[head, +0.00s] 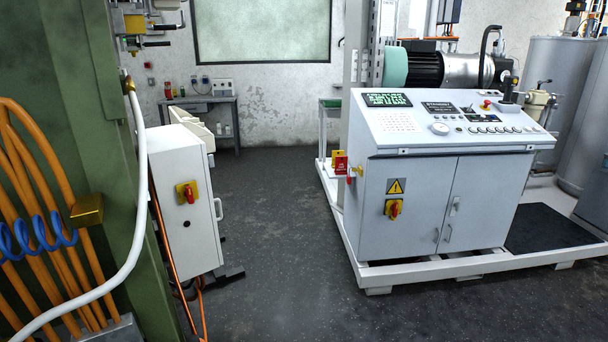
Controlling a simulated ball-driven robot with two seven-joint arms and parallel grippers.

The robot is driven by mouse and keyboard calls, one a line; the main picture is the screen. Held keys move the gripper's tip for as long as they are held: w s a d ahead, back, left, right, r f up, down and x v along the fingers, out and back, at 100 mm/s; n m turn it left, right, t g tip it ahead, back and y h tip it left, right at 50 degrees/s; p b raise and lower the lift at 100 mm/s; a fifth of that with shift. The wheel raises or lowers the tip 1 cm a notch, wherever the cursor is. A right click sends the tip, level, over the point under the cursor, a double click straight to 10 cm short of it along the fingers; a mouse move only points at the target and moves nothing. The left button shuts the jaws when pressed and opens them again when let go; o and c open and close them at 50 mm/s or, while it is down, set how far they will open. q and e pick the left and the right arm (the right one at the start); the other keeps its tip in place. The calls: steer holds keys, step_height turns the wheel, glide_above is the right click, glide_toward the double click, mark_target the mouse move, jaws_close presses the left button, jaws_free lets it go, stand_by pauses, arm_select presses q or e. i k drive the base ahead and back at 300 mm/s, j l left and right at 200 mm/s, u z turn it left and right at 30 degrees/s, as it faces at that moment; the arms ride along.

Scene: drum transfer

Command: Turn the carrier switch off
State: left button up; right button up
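Two red rotary switches on yellow plates are in the head view. One rotary switch (187,193) is on the front of a white box at the left; its red handle looks about upright. The other rotary switch (394,209) is on the left door of a white control cabinet, under a yellow warning sign (396,186); its handle also looks about upright. I cannot tell which one is the carrier switch, as no label is readable. Neither of my grippers shows in this view.
The white box (182,235) stands beside a green column (110,150) with orange hoses and a white hose. The control cabinet (410,240) stands on a white frame at the right. Dark floor (275,230) between them is clear. A small table (205,100) stands at the back wall.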

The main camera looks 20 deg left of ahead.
mark_target(188, 193)
steer(key=k+l+u, duration=0.1)
steer(key=u, duration=0.4)
steer(key=k+l+u, duration=0.15)
steer(key=u, duration=0.35)
steer(key=k+l+u, duration=0.15)
steer(key=u, duration=0.35)
steer(key=i+l+u, duration=0.1)
steer(key=i+l, duration=0.05)
steer(key=i, duration=0.05)
